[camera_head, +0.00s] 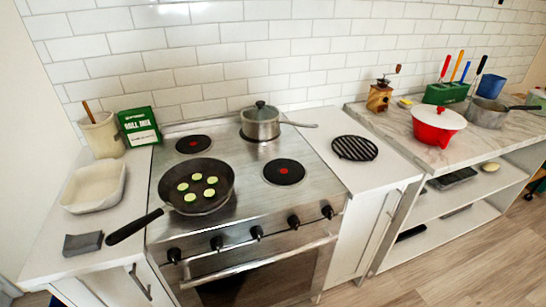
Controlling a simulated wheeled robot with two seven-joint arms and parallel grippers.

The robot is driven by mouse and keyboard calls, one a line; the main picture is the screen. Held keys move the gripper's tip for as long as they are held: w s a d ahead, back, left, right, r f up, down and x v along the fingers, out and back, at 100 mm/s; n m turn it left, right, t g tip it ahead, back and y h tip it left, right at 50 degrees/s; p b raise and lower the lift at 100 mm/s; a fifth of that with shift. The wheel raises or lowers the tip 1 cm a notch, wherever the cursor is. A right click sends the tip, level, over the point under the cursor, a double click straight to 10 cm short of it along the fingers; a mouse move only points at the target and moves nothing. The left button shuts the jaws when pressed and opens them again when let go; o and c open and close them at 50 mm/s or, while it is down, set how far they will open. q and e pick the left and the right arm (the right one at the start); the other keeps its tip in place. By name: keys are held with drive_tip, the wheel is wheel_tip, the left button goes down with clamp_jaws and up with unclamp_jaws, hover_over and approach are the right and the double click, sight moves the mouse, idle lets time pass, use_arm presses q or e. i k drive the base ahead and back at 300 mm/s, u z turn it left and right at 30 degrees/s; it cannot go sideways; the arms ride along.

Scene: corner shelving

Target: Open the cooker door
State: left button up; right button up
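The cooker (250,220) is a steel unit with several black knobs along its front edge. Its oven door (262,281) has a dark window and a horizontal bar handle (258,262) across the top. The door looks closed, and its lower part is cut off by the bottom of the picture. Neither of my grippers shows in the head view.
A black frying pan (197,187) with green slices sits on the cooker, its handle (134,226) reaching past the left edge. A lidded steel pot (261,122) stands at the back. Cabinets flank the cooker. Open wood floor (440,275) lies at the lower right.

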sight(288, 267)
drive_tip(key=k, duration=0.5)
drive_tip(key=z, duration=1.35)
drive_tip(key=i, duration=1.05)
drive_tip(key=u, duration=2.05)
